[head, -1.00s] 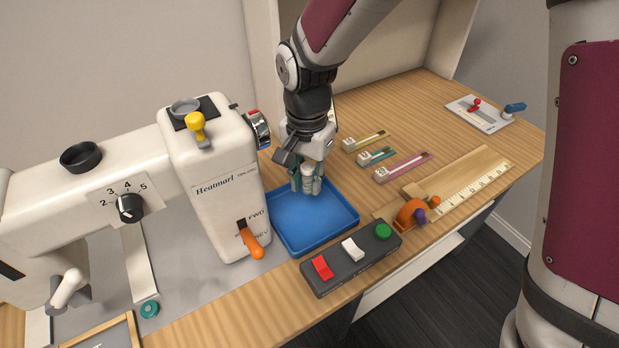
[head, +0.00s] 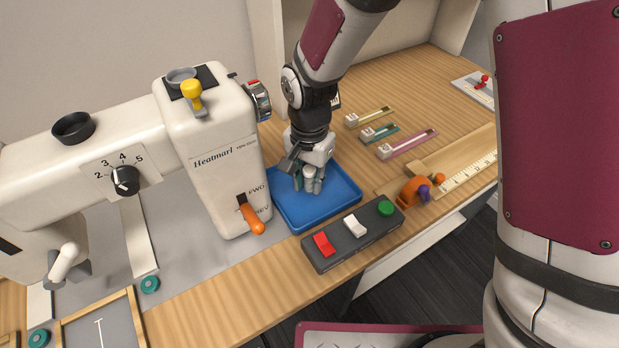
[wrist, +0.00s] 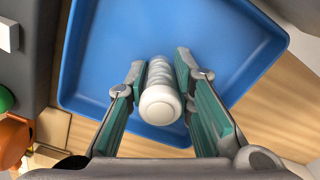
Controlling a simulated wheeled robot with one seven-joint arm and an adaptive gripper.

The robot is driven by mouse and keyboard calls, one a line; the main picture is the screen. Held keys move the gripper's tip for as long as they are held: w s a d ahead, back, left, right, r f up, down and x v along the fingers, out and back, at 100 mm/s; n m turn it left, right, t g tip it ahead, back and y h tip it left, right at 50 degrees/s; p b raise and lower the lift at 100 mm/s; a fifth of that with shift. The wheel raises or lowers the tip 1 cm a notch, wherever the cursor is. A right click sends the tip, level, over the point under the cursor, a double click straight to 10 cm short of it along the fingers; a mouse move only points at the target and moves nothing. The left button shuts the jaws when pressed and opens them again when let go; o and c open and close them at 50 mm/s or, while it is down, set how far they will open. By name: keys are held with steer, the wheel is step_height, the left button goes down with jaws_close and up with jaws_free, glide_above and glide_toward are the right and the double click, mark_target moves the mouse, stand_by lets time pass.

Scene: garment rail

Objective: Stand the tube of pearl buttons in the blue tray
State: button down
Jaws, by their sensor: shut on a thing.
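The tube of pearl buttons (wrist: 160,103) is between the green-padded fingers of my gripper (wrist: 160,90) in the wrist view, its round pale end toward the camera. My gripper (head: 308,188) is shut on the tube and points down over the blue tray (head: 335,200) in the head view. The blue tray also fills much of the wrist view (wrist: 225,45). The tube's lower end is toward the tray floor; I cannot tell whether it touches. In the head view the fingers mostly hide the tube.
A white sewing machine (head: 215,150) stands close left of the tray. A dark switch box (head: 352,236) lies in front. An orange tape dispenser (head: 413,191) and a wooden ruler (head: 470,178) lie right.

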mark_target(310, 169)
steer(key=c, duration=1.4)
jaws_free()
steer(key=shift+f, duration=0.1)
step_height(310, 169, up, 12)
steer(key=shift+r+p, duration=0.15)
steer(key=shift+p, duration=0.85)
steer(key=shift+r, duration=0.1)
